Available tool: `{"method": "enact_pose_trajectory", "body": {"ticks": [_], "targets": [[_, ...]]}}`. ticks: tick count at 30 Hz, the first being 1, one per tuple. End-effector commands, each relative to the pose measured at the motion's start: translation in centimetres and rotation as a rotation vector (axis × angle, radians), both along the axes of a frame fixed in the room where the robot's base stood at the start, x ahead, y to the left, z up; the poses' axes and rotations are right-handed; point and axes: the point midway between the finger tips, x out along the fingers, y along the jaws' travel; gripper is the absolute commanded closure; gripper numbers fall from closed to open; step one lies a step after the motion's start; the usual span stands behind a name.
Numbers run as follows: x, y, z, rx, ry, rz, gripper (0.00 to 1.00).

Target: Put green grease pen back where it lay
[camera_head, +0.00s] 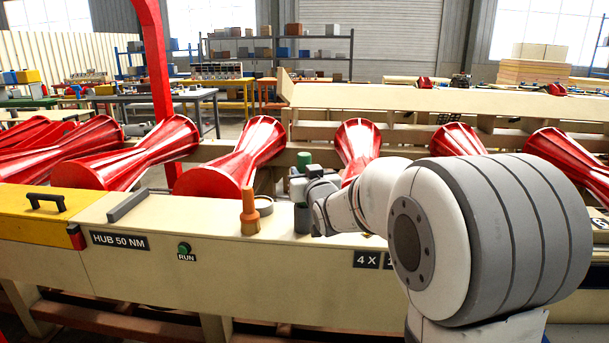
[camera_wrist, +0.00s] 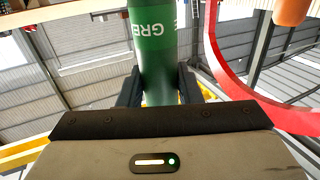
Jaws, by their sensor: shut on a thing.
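The green grease pen (camera_wrist: 158,60) is a green cylinder with white lettering, part of which reads "GRE", in the wrist view. My gripper (camera_wrist: 158,92) is shut on it, one dark finger on each side. In the head view the pen's green top (camera_head: 304,158) shows above my gripper (camera_head: 305,188), over the cream ledge (camera_head: 210,230) of the machine. A dark cylindrical piece (camera_head: 302,220) shows just below my gripper at the ledge. I cannot tell whether it is the pen's lower part or something else, or whether the pen touches the ledge.
An orange bottle-like thing (camera_head: 250,212) stands on the ledge left of my gripper, with a round tin (camera_head: 264,205) behind it. A grey bar (camera_head: 128,205) lies farther left. Red tapered rollers (camera_head: 230,160) line the space behind. Bare ledge shows between the bar and the orange thing.

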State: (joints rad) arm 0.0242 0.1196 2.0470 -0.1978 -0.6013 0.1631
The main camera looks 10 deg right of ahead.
Motion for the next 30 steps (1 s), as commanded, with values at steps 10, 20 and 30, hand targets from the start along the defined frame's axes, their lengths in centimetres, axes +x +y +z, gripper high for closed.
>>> {"method": "enact_pose_trajectory", "body": {"ticks": [10,20,30], "targets": [[0.00,0.09,-0.25,0.000,-0.002,0.002,1.00],[0.00,0.08,-0.33,0.000,-0.001,0.002,0.43],[-0.70,-0.01,-0.44,0.000,0.001,0.001,0.43]]}}
